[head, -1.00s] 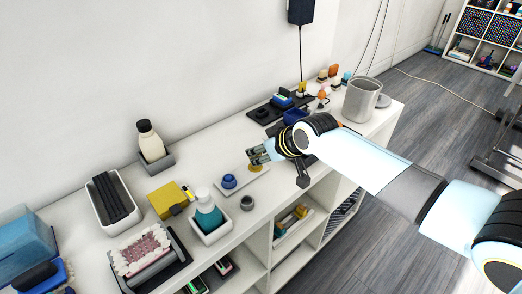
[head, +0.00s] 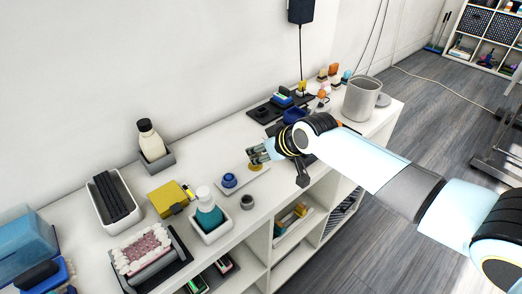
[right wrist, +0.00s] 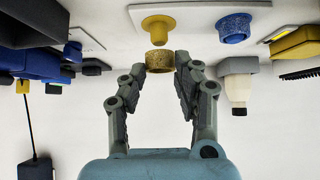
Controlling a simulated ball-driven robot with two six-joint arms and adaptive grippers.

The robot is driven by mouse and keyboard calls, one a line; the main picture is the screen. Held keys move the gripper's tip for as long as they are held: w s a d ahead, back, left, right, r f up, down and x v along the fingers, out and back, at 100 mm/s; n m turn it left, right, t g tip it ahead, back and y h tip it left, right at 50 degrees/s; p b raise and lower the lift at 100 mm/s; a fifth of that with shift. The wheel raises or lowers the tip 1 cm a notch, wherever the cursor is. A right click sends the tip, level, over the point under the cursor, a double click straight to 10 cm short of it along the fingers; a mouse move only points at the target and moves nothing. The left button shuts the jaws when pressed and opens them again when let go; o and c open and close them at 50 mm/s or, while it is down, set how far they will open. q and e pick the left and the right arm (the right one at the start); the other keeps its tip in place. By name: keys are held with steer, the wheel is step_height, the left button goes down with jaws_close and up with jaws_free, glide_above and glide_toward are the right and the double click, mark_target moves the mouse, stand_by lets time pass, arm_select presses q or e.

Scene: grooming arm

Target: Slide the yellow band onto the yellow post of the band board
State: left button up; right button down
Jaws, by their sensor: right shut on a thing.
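The white band board (head: 245,187) lies on the white counter, with a blue post and blue band (head: 229,180) on its left part. The yellow post (right wrist: 158,24) with its round base stands on the board in the right wrist view. My right gripper (head: 258,154) is over the board's right part. In the right wrist view my right gripper (right wrist: 160,70) is shut on the speckled yellow band (right wrist: 159,61). The band is held near the free end of the yellow post, roughly in line with it. Whether they touch is hard to tell. My left gripper is not in view.
A small grey ring-shaped thing (head: 247,202) and a teal bottle in a white holder (head: 209,222) stand in front of the board. A yellow box (head: 166,200) is to the left.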

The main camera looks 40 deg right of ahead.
mark_target(261, 171)
steer(key=shift+f+b, duration=1.15)
steer(key=shift+f, duration=0.6)
steer(key=c, duration=0.9)
jaws_free()
steer(key=v, duration=1.2)
